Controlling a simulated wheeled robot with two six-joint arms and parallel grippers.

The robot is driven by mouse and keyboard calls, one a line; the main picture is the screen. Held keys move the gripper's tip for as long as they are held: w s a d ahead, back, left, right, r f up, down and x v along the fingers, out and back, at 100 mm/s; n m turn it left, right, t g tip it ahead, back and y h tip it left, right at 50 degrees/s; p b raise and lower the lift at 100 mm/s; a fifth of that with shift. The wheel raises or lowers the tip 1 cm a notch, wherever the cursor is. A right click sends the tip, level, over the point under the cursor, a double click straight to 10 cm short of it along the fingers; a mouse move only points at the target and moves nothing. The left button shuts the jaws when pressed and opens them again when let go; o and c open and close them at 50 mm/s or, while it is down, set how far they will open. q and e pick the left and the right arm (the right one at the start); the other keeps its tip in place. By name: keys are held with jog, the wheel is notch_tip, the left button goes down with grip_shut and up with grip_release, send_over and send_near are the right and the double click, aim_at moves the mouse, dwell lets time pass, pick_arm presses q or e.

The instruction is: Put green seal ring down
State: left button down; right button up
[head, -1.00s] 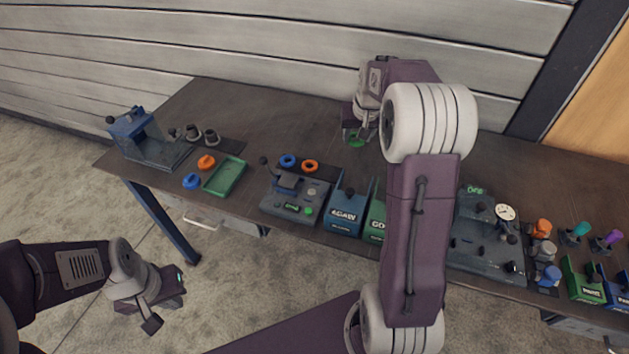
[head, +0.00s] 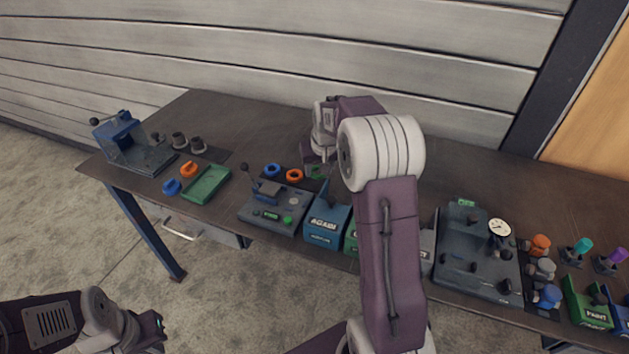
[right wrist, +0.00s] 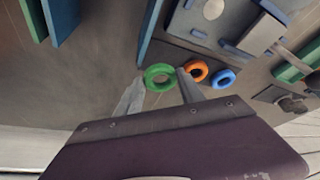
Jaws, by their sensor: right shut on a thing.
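The green seal ring (head: 317,171) is in my right gripper (head: 315,177), just right of the orange ring (head: 294,176) in the head view. In the right wrist view the green ring (right wrist: 147,77) sits between the two fingertips (right wrist: 158,84), beside the orange ring (right wrist: 201,68) and the blue ring (right wrist: 224,78). Those two lie on a dark mat behind the grey device. I cannot tell whether the green ring touches the surface. My left gripper (head: 153,335) is low at the left, off the table; its jaws are unclear.
In front of the rings stand the grey device with a lever (head: 272,208) and the blue AGAIN bin (head: 327,222). A green tray (head: 207,184) lies to the left. A gauge device (head: 478,255) stands to the right. The table behind the rings is clear.

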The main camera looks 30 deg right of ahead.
aim_at(319, 175)
jog(key=shift+w+f, duration=0.1)
notch_tip(319, 175, down, 3)
jog(key=shift+f+b, duration=0.2)
jog(key=shift+b, duration=0.25)
jog(key=shift+f, duration=0.1)
jog(key=shift+f, duration=0.1)
jog(key=o, duration=1.3)
